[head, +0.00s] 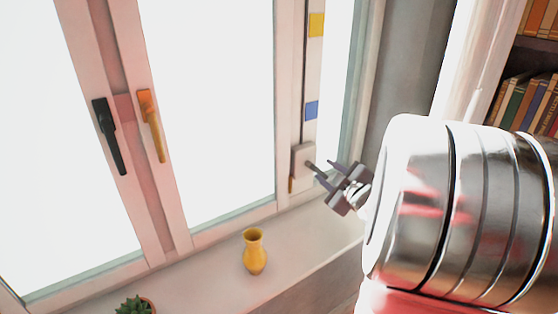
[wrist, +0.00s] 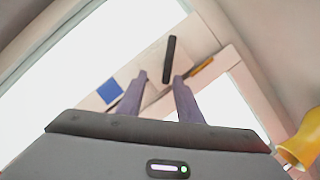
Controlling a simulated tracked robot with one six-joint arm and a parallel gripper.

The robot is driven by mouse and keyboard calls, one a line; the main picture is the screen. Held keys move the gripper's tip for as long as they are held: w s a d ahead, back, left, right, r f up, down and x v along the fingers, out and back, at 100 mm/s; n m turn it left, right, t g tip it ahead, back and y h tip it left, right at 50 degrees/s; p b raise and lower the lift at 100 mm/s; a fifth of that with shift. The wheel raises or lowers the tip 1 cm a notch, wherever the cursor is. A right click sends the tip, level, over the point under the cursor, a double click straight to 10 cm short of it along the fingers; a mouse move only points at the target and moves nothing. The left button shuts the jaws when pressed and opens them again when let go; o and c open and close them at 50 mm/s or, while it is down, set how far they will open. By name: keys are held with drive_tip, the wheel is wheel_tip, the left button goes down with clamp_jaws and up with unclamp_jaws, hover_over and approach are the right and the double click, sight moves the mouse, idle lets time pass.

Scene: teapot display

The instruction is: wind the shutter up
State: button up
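The shutter winder is a pale box (head: 303,160) on the right window frame, below the blue square. It also shows in the wrist view (wrist: 148,66), with a dark bar-like crank handle (wrist: 169,58) standing out from it. My gripper (head: 324,171) is in front of the box. In the wrist view my gripper (wrist: 160,77) has its two purple-grey fingers apart, with nothing held between them. The dark handle lies just beyond the fingertips, nearer the right finger. I cannot tell whether they touch. An orange piece (wrist: 202,67) sits beside the box.
A yellow square (head: 316,25) and a blue square (head: 311,110) mark the strip above the box. A yellow vase (head: 254,252) and a potted plant (head: 134,306) stand on the sill. Black (head: 109,136) and orange (head: 151,125) window handles are left. Books (head: 526,105) fill shelves at right.

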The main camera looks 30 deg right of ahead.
sight(321, 174)
drive_tip(key=s+d+f+n+t+y, duration=0.2)
drive_tip(key=s+f+t+y, duration=0.1)
drive_tip(key=s, duration=0.5)
drive_tip(key=shift+d+f+n+y, duration=0.25)
drive_tip(key=shift+f+n+y, duration=0.2)
drive_tip(key=shift+y, duration=0.35)
drive_tip(key=w, duration=1.4)
drive_tip(key=shift+a, duration=0.2)
drive_tip(key=shift+f, duration=0.1)
clamp_jaws()
